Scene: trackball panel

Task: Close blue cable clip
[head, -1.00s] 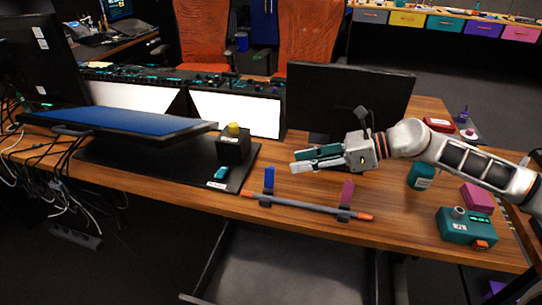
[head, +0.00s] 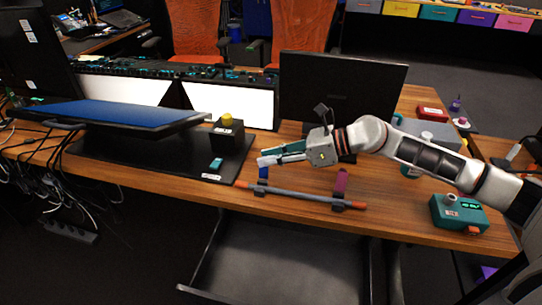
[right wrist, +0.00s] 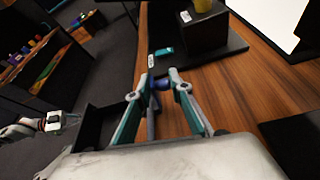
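The blue cable clip (head: 263,173) stands near the table's front edge, its blue flap upright above a dark base. A grey cable (head: 300,195) with orange ends runs through its base and that of a maroon clip (head: 340,183), whose flap is also upright. My right gripper (head: 262,157) is at the top of the blue flap, its fingers partly hiding it. In the right wrist view, the right gripper (right wrist: 162,78) has its fingers apart, with the blue clip (right wrist: 159,85) between or just beyond the tips. My left gripper (right wrist: 66,120) seems to show small at the left there.
A black box with a yellow button (head: 227,121) and a small teal block (head: 216,164) stand on a black mat left of the clip. A monitor (head: 340,90) stands behind. A teal device (head: 458,213) sits at right. An open drawer (head: 285,255) is below.

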